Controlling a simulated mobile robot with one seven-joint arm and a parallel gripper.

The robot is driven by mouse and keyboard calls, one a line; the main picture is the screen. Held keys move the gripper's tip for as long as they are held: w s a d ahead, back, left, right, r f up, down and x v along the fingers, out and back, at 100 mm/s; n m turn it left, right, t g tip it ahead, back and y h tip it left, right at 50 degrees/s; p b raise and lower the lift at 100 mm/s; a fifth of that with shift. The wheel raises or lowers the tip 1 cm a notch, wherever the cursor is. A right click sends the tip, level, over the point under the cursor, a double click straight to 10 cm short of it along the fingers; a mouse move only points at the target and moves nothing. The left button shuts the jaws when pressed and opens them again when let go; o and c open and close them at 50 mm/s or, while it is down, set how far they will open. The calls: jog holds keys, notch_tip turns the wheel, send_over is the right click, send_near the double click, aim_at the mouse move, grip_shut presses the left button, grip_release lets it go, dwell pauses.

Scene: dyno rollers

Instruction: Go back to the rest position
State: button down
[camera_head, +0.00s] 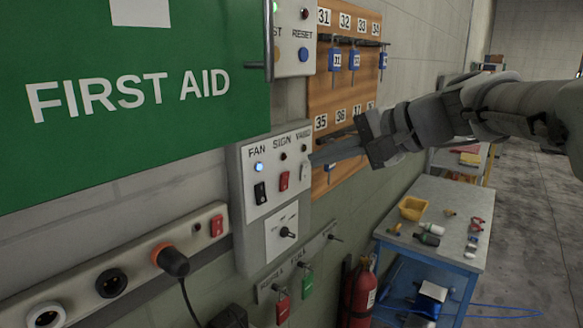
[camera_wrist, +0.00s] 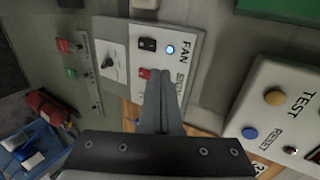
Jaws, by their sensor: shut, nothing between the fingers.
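My gripper (camera_head: 312,160) reaches in from the right in the head view, shut and empty. Its fingertips are at the right edge of the white switch panel (camera_head: 240,190), in front of or beside the third switch; whether they touch is not clear. In the wrist view my gripper (camera_wrist: 158,75) points at the same panel (camera_wrist: 177,85) and hides part of it. The panel is labelled FAN, SIGN and a third word hard to read. The light under FAN (camera_head: 259,168) glows blue. The fan switch (camera_head: 260,193) is black and the sign switch (camera_head: 284,181) is red.
A green first aid cabinet (camera_head: 130,135) juts out at upper left. A key board (camera_head: 345,105) with hanging keys is behind my gripper. A workbench (camera_head: 465,200) with small items and a red extinguisher (camera_head: 359,290) stand below. The floor at right (camera_head: 530,225) is mostly open.

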jog(key=shift+s+d+r, duration=0.1)
jog(key=shift+r, duration=0.05)
jog(key=s+d+f+n+g+h, duration=0.1)
jog(key=s+d+f+n+h, duration=0.2)
jog(key=s+f, duration=0.6)
jog(key=s+d+f+n+g+h, duration=0.1)
jog(key=s+d+f+n+h, duration=0.3)
jog(key=s+f, duration=0.6)
jog(key=s+h, duration=0.1)
jog(key=h, duration=0.1)
jog(key=shift+s+d+f+n+h, duration=0.2)
jog(key=shift+s+d+n+h, duration=0.1)
jog(key=shift+d+h, duration=0.1)
